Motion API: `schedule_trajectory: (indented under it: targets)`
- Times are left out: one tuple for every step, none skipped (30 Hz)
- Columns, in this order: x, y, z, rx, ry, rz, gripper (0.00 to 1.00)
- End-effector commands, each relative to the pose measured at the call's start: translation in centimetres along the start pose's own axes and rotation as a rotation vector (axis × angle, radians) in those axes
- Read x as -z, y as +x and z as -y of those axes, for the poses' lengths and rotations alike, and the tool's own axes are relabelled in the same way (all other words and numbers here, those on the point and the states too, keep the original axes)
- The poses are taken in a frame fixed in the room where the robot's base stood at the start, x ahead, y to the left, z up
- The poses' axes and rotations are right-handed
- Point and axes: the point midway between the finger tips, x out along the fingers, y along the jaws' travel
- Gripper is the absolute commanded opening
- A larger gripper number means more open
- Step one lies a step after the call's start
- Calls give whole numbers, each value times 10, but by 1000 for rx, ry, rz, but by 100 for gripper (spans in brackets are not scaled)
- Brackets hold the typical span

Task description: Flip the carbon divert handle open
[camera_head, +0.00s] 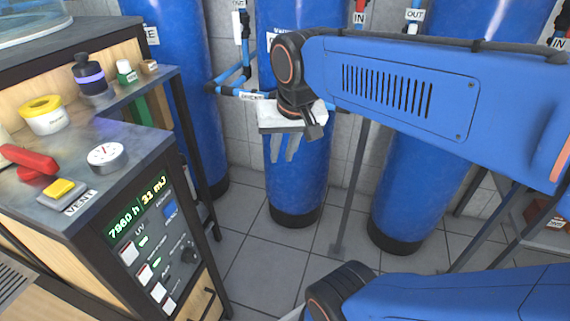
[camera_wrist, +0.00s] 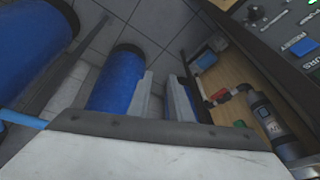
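My gripper (camera_head: 281,158) points down in front of the middle blue tank in the head view. Its two grey fingers, also in the wrist view (camera_wrist: 160,85), stand apart with nothing between them. No handle marked as carbon divert can be made out. My arm hides part of the tanks and piping.
Blue tanks (camera_head: 405,190) stand along the tiled wall. The wrist view shows a grey cylinder (camera_wrist: 268,120) by the cabinet. Floor tiles (camera_head: 262,262) are clear.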

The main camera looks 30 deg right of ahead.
Motion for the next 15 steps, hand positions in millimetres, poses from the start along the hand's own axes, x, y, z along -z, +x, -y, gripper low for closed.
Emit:
schedule_trajectory:
  targets:
    - [-7,3,-1,4,-36,-7,19]
    - [-10,4,-1,6,-58,-10,19]
    - [-14,6,-2,8,-86,-14,19]
    - [-16,8,-2,9,-103,-16,19]
    - [-19,9,-2,10,-121,-19,19]
    - [-21,10,-2,12,-139,-22,19]
    - [-23,11,-2,13,-152,-24,19]
    - [-24,12,-3,14,-162,-26,19]
    - [-26,13,-3,14,-173,-28,19]
    - [-26,13,-3,15,-180,-28,19]
    - [-27,14,-3,15,-184,-29,19]
    - [-28,14,-3,15,-188,-30,19]
    - [-28,14,-3,15,-190,-30,19]
    - [-28,14,-3,15,-191,-30,19]
    - [-28,14,-3,15,-192,-30,19]
